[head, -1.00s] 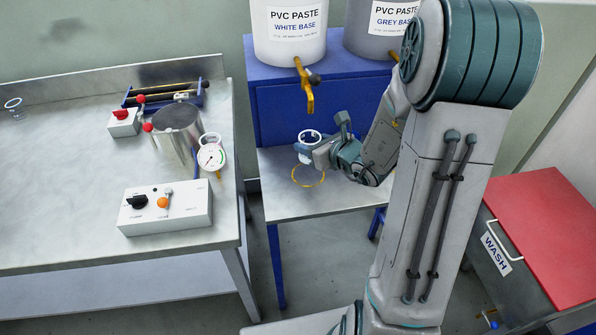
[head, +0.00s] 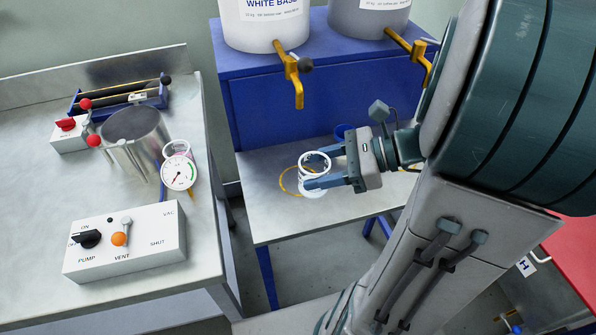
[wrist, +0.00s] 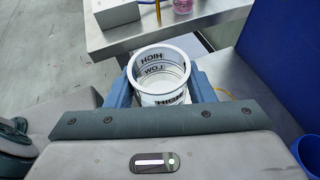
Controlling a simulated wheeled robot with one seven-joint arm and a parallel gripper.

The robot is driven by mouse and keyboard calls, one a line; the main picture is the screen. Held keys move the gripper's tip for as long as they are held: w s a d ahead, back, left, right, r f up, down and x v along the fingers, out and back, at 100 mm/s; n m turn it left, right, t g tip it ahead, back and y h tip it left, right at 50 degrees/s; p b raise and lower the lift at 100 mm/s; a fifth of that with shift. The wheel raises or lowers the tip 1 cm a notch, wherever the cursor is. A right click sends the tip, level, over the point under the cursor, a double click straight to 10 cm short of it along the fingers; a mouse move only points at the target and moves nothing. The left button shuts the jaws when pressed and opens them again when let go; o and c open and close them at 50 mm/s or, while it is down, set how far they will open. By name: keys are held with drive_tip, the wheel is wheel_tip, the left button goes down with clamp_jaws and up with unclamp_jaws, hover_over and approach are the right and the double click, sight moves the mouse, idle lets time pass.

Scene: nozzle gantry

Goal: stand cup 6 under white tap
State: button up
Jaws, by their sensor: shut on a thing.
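My gripper (head: 318,172) is shut on a clear white-rimmed cup (head: 314,164), one finger on each side. In the wrist view the cup (wrist: 163,75) is upright, looks empty and shows HIGH and LOW marks; no number is readable. A yellow ring (head: 284,186) is marked on the small metal table (head: 270,222). The cup overlaps the ring's right part in the head view; I cannot tell whether it touches the table. The white tap, a brass spout (head: 293,78) on the white base tub (head: 262,30), hangs above and left of the cup.
A second brass tap (head: 410,52) is on the grey base tub (head: 368,18). A blue container (head: 343,131) stands behind my gripper. The left bench holds a pump control box (head: 128,243), a gauge (head: 180,173) and a metal chamber (head: 132,140). The table's front left is clear.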

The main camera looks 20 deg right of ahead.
drive_tip(key=w+f, duration=0.2)
drive_tip(key=w, duration=0.1)
drive_tip(key=w+f+b, duration=0.1)
drive_tip(key=w+f, duration=0.1)
drive_tip(key=w, duration=0.2)
drive_tip(key=w+f, duration=0.2)
drive_tip(key=w, duration=0.1)
drive_tip(key=shift+w+f+b, duration=0.3)
drive_tip(key=shift+w+b, duration=0.1)
drive_tip(key=shift+w+f, duration=0.1)
drive_tip(key=shift+w, duration=0.05)
drive_tip(key=shift+f+b, duration=0.5)
drive_tip(key=shift+f, duration=1.4)
drive_tip(key=shift+f, duration=0.2)
drive_tip(key=o, duration=1)
drive_tip(key=shift+o, duration=0.2)
